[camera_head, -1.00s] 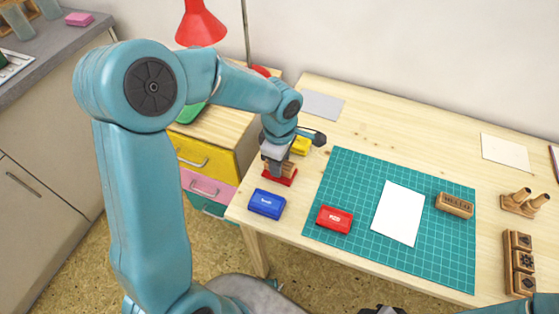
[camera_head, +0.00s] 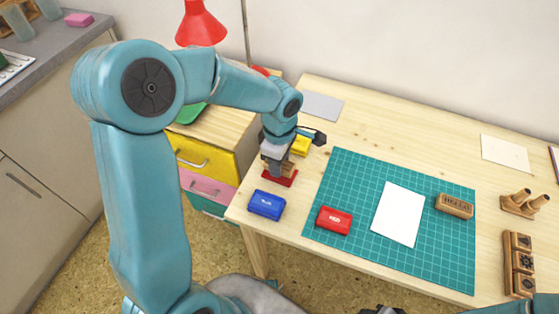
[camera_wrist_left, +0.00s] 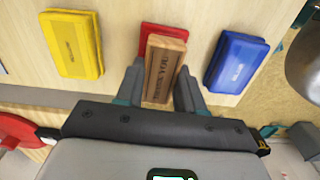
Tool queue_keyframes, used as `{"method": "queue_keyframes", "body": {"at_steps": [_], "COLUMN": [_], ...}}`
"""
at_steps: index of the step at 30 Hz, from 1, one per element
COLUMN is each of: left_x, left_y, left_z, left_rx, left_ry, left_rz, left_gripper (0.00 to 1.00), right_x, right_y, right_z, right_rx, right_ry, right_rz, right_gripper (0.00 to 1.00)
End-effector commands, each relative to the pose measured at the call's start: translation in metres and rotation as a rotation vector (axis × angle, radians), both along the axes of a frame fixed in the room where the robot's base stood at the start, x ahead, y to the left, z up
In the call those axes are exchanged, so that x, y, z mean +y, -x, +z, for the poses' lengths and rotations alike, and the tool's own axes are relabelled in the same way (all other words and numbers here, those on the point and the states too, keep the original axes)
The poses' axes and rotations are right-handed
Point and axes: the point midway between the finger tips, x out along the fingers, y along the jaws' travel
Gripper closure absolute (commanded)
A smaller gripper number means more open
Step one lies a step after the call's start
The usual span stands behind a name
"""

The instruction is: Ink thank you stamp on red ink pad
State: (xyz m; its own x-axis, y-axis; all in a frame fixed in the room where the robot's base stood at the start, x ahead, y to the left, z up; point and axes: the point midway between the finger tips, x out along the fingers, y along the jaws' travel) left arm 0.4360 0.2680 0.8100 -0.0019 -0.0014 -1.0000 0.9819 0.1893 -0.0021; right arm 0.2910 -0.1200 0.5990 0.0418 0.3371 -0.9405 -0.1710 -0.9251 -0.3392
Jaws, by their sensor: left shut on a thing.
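My left gripper (camera_head: 275,158) is shut on the wooden thank you stamp (camera_wrist_left: 163,68), whose lettering shows in the left wrist view. In the head view, the stamp (camera_head: 279,168) is directly over the open red ink pad (camera_head: 281,179) at the table's left end. The stamp's underside is hidden, so I cannot tell whether it touches the pad. In the left wrist view, the red ink pad (camera_wrist_left: 149,32) shows partly behind the stamp. Only a dark part that may be my right gripper shows at the bottom edge of the head view.
The blue ink pad (camera_head: 266,204) and yellow ink pad (camera_head: 300,146) lie close on either side. A red lid (camera_head: 334,220) lies on the green mat (camera_head: 345,180) beside white paper (camera_head: 398,213). A HELLO stamp (camera_head: 455,205) and other stamps stand on the right.

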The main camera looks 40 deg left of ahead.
Motion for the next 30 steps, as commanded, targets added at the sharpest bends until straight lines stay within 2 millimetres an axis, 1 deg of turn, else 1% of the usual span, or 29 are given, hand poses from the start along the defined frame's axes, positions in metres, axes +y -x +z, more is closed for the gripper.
{"method": "queue_keyframes", "body": {"at_steps": [3, 14, 17, 30], "left_x": [0.0, 0.0, 0.0, 0.0], "left_y": [-0.001, -0.001, -0.001, -0.001], "left_z": [0.005, 0.007, 0.013, 0.052], "left_rx": [-0.002, -0.004, -0.005, -0.005], "left_ry": [0.0, 0.0, 0.0, 0.0], "left_rz": [0.0, 0.0, 0.0, 0.0], "left_gripper": [0.84, 0.84, 0.84, 0.84], "right_x": [0.0, 0.0, 0.0, 0.0], "right_y": [0.0, 0.0, 0.0, 0.0], "right_z": [0.002, 0.003, 0.007, 0.033], "right_rx": [0.0, 0.0, 0.0, 0.0], "right_ry": [0.0, 0.0, 0.0, 0.0], "right_rz": [0.0, 0.0, 0.0, 0.0], "right_gripper": [0.57, 0.57, 0.57, 0.57]}}
